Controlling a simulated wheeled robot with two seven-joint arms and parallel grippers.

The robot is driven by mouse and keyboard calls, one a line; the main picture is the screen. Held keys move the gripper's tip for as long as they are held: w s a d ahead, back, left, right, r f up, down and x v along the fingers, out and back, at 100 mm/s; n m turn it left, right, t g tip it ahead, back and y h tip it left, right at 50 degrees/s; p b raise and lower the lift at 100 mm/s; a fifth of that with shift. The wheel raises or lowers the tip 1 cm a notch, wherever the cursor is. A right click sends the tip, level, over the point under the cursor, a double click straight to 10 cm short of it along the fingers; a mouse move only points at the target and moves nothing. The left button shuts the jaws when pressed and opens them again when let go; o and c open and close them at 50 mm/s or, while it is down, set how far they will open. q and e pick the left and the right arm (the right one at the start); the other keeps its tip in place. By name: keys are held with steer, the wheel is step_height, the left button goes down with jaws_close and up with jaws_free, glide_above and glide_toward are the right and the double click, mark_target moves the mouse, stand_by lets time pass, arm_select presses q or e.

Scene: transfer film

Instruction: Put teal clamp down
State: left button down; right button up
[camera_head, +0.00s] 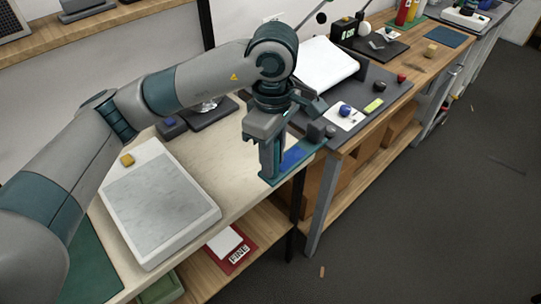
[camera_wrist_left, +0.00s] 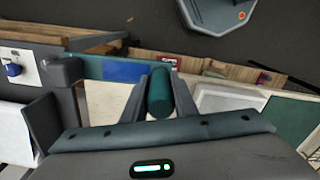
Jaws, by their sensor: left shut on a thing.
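The teal clamp (camera_head: 270,181) is at the right front corner of the pale worktop (camera_head: 237,164), beneath my left gripper (camera_head: 272,152). It has a long teal bar with a blue panel and a dark grey block at one end. In the left wrist view the teal clamp (camera_wrist_left: 159,94) shows its rounded teal part between the two fingers of my left gripper (camera_wrist_left: 160,100), which is shut on it. The bar runs off to the left there. I cannot tell whether the clamp touches the worktop. My right gripper is not in view.
A grey mat (camera_head: 385,95) with a blue knob (camera_head: 345,110) is beyond the clamp. A lower shelf holds a red "FIRE" item (camera_head: 240,256). Open floor lies right.

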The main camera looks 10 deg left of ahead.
arm_select(q)
steer(key=shift+a+m, duration=0.7)
steer(key=shift+a, duration=0.15)
steer(key=s+a+m, duration=0.3)
steer(key=a+m, duration=0.9)
steer(key=shift+s, duration=0.25)
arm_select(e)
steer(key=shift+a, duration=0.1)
arm_select(q)
steer(key=shift+r, duration=0.1)
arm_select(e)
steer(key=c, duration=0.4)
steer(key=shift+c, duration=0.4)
